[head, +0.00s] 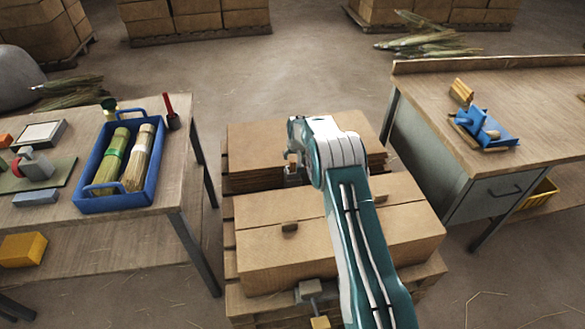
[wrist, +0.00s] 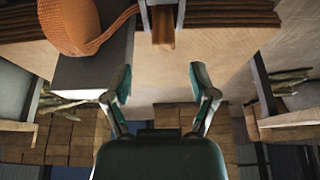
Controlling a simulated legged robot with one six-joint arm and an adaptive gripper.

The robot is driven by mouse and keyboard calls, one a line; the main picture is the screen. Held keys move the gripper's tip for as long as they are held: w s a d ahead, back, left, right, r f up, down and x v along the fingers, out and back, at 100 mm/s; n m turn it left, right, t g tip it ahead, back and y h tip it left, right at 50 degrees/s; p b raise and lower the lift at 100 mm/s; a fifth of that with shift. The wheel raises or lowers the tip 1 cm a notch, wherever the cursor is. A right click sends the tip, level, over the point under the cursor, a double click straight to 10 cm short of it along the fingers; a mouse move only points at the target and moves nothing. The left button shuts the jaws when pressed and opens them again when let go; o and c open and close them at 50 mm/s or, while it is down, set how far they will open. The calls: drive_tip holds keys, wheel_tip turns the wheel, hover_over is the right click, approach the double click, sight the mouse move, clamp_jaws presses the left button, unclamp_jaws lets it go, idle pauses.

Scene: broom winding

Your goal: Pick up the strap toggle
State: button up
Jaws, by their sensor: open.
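My gripper (wrist: 163,88) is open and empty in the wrist view, its two fingers spread wide. A small brown block (wrist: 163,30) in a grey metal bracket, which looks like the strap toggle, is at the top of the wrist view, beyond the fingertips and between their lines. It is apart from them. In the head view my arm reaches over stacked cartons, and the gripper itself is mostly hidden behind the wrist. A similar grey bracket (head: 310,290) with a yellowish block (head: 320,322) is at the near edge of the cartons; I cannot tell whether it is the same thing.
Flat cartons (head: 340,250) lie on a pallet. A left bench holds a blue tray (head: 100,204) with broom heads. A right bench (head: 540,110) carries a blue tool (head: 487,128). An orange rounded object (wrist: 68,25) is upper left in the wrist view. Floor between benches is partly clear.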

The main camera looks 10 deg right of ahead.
sight(293, 162)
drive_tip(key=x, duration=0.4)
drive_tip(key=shift+s+a+f, duration=0.15)
drive_tip(key=shift+s+a, duration=0.1)
drive_tip(key=c, duration=1)
